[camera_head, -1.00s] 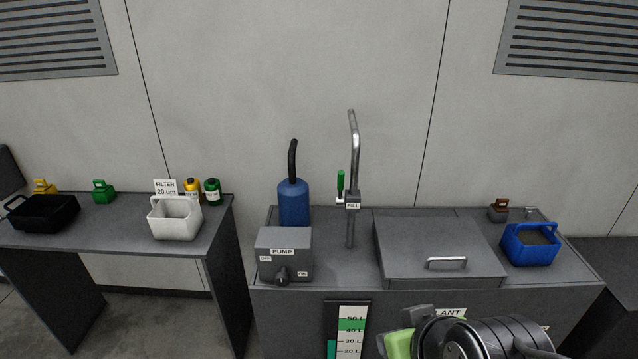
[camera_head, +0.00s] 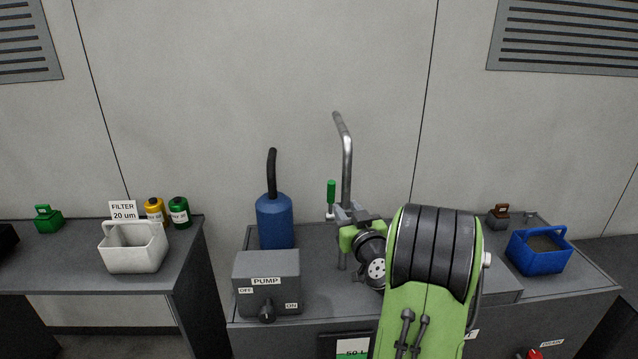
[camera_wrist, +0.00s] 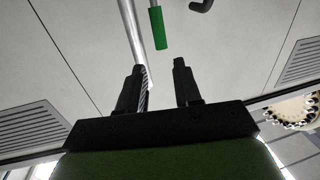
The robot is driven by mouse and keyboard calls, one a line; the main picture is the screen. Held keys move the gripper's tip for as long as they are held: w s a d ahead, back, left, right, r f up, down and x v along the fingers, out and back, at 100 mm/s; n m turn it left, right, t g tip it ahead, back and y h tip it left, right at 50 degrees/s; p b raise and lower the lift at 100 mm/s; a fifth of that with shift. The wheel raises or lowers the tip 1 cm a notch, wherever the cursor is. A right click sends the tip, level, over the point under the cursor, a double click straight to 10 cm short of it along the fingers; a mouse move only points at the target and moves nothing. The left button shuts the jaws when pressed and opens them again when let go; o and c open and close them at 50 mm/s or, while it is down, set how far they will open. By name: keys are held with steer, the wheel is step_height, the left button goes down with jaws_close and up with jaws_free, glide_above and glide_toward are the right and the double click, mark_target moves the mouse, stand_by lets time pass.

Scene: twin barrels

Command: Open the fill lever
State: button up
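The fill lever has a green upright handle (camera_head: 331,191) on the left side of the silver fill pipe (camera_head: 346,165). In the wrist view, the green handle (camera_wrist: 158,27) appears just beyond the gap between my fingertips, beside the pipe (camera_wrist: 131,32). My gripper (camera_head: 357,212) is close to the lever's valve block in the head view and partly covers the block and its FILL label. In the wrist view my gripper (camera_wrist: 157,68) has its two dark fingers apart with nothing between the tips. I cannot tell whether a finger touches the pipe.
A pump box (camera_head: 267,283) and a blue bottle with a black spout (camera_head: 274,220) stand left of the pipe. A blue basket (camera_head: 539,250) sits at the right. My arm hides much of the tank lid. A white basket (camera_head: 134,248) is on the left table.

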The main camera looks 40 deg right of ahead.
mark_target(333, 188)
steer(key=p+x, duration=0.4)
steer(key=x, duration=0.8)
steer(key=shift+w+d, duration=0.15)
steer(key=shift+w, duration=0.1)
jaws_close()
